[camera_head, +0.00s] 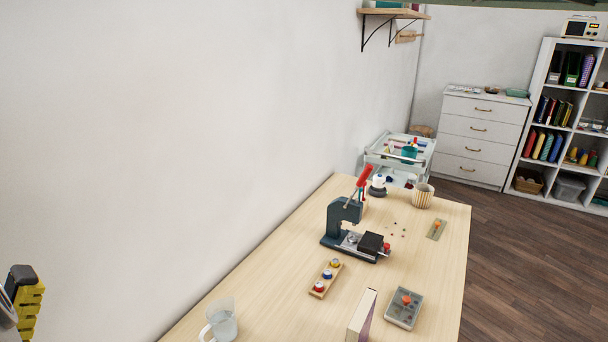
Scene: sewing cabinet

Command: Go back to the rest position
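A dark part with yellow ridged pieces stands at the lower left edge of the head view, in front of the white wall. It appears to be my gripper (26,300), cut off by the picture edge. I cannot make out two separate fingertips or whether it is open, and I see nothing held in it. It appears well to the left of the wooden table (262,277) and apart from the things on it.
The table holds a dark press (343,222) with a red handle, a block with several small pots (327,278), a glass mug (222,322), a grey box (404,309), an upright book (362,318) and a striped cup (423,196). A cart (400,160) stands behind. Wooden floor (530,270) at right is clear.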

